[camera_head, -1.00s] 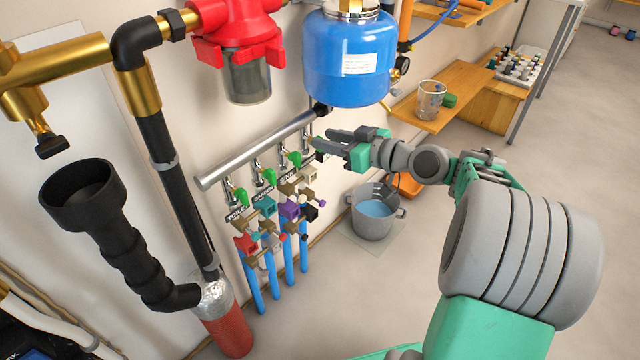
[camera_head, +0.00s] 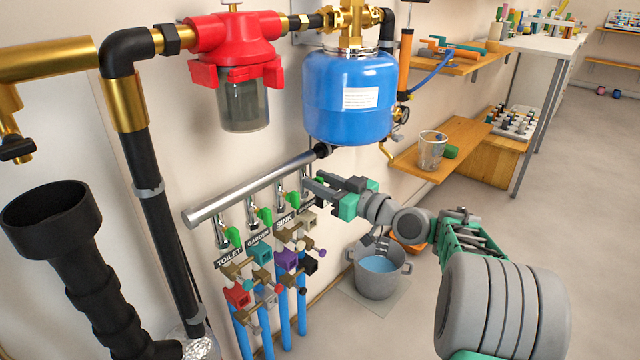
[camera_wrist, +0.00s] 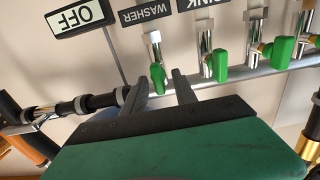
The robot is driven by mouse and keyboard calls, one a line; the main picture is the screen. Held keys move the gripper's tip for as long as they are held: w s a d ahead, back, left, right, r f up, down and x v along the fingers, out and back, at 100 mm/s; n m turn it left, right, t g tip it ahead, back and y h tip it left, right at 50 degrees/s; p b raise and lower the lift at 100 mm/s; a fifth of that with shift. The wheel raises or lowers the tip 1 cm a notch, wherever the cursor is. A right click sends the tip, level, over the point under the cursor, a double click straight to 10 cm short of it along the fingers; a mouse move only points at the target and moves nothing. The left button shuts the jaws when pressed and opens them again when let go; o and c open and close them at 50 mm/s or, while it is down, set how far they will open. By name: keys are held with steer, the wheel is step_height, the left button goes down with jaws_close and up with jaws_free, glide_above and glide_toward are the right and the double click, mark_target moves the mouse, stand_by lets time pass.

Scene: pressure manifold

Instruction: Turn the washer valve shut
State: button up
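The washer valve has a small green handle (camera_wrist: 157,78) on a short silver stem, under an upside-down WASHER label (camera_wrist: 147,13) in the wrist view. The handle lies roughly in line with its stem. My gripper (camera_wrist: 162,76) is open, with its two dark fingers apart. The green handle shows between the fingertips; I cannot tell whether either finger touches it. In the head view my gripper (camera_head: 312,187) is at the right end of the silver manifold bar (camera_head: 235,202) and hides most of the washer valve.
The sink valve's green handle (camera_wrist: 220,64) is close beside the fingers. The blue tank (camera_head: 345,95) hangs just above the gripper. A metal pot of water (camera_head: 378,280) stands below on the floor.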

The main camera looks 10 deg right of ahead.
steer(key=shift+c, duration=0.4)
jaws_close()
